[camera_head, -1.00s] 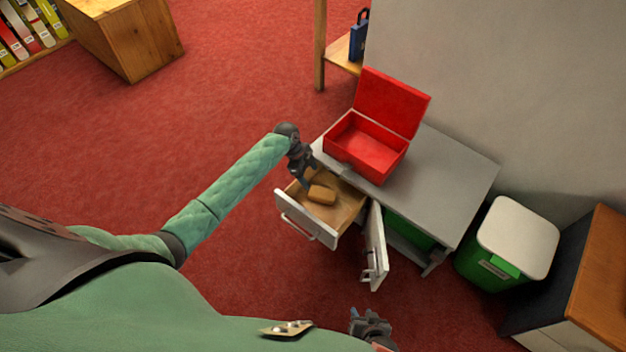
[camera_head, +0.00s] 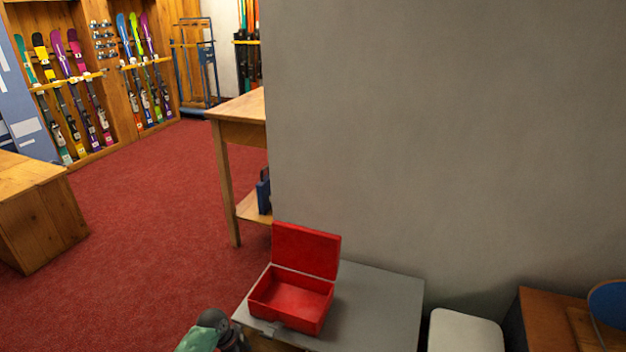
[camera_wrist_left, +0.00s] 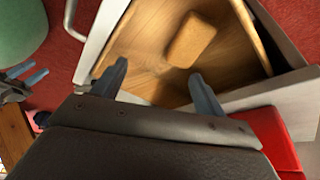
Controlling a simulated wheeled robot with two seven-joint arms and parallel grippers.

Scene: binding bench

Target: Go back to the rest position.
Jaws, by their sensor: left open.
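My left gripper (camera_wrist_left: 158,75) is open and empty in the left wrist view. Its two fingers reach over the open drawer (camera_wrist_left: 140,75), which has a wooden inside and a white front. A tan block (camera_wrist_left: 190,40) lies in the drawer beyond the fingertips, apart from them. In the head view only part of my left arm shows at the bottom edge; the fingers are out of frame. My right gripper (camera_wrist_left: 28,76) shows small at the left of the wrist view, with its fingers apart and nothing between them.
An open red box (camera_head: 290,300) with its lid up stands on the grey bench (camera_head: 380,305); its red side also shows in the wrist view (camera_wrist_left: 268,135). A white bin lid (camera_head: 465,333) is right of the bench. Red carpet (camera_head: 155,200) is clear at left.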

